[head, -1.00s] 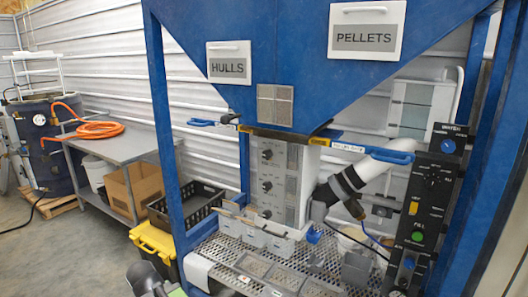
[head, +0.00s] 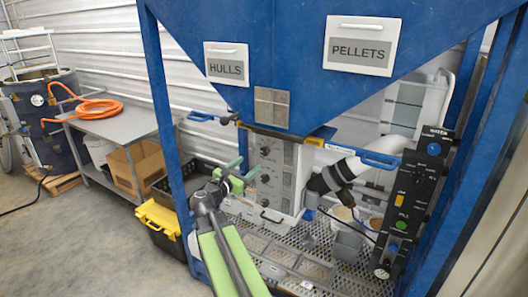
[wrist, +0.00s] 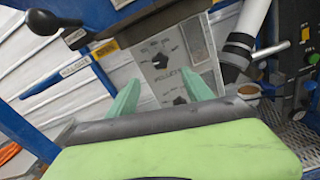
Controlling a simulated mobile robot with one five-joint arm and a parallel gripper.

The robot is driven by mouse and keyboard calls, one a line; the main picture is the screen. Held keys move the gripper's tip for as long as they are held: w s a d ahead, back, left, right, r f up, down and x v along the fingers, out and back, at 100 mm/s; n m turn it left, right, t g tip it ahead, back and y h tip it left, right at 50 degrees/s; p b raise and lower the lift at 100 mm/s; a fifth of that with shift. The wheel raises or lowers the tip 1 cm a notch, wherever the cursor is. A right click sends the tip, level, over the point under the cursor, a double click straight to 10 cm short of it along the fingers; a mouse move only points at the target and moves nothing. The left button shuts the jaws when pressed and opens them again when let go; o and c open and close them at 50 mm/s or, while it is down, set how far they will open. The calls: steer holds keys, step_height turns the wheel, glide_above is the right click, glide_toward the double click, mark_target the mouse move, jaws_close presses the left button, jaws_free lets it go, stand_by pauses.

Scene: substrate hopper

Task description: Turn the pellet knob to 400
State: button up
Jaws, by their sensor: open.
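In the head view a light grey control panel (head: 280,190) with several dark knobs in a column stands under the blue hopper. I cannot read any scale number or pointer. My gripper (head: 242,169) is open and empty, left of the panel's knob column. Its green fingers (wrist: 163,84) point at the panel, with no clear contact.
A blue handle (head: 380,159) sticks out right of the panel, beside a white pipe (head: 362,168). A black control box (head: 420,195) hangs at the right. A perforated metal deck (head: 330,264) lies below. A blue frame post (head: 165,100) stands left of my arm.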

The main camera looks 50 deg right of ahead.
mark_target(263, 152)
steer(key=x, duration=1.2)
steer(key=shift+d, duration=0.25)
